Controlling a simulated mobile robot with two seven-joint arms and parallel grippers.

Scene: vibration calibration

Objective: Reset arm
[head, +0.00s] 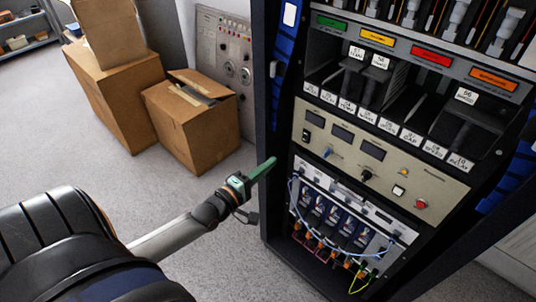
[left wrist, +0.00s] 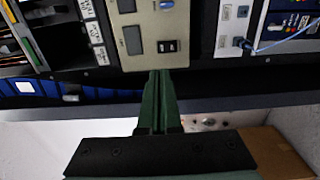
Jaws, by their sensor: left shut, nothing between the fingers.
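My left gripper (head: 273,161) has green fingers and reaches in from the left in the head view. Its fingers are shut together with nothing between them. The tip is in front of the left edge of the black equipment rack (head: 268,215); I cannot tell whether it touches. In the left wrist view the closed fingers (left wrist: 159,76) point up toward the beige control panel (left wrist: 146,52), near a black rocker switch (left wrist: 167,46). The same panel shows in the head view (head: 408,168), with small displays, knobs and a red button (head: 421,204). My right gripper is not in view.
Below the panel is a module unit (head: 340,215) with blue, orange and yellow-green cables. Labelled slots with colored tags sit above it. Cardboard boxes (head: 118,92) (head: 190,125) stand behind on the left, beside a grey wall panel (head: 226,50). The grey floor (head: 60,140) is open at left.

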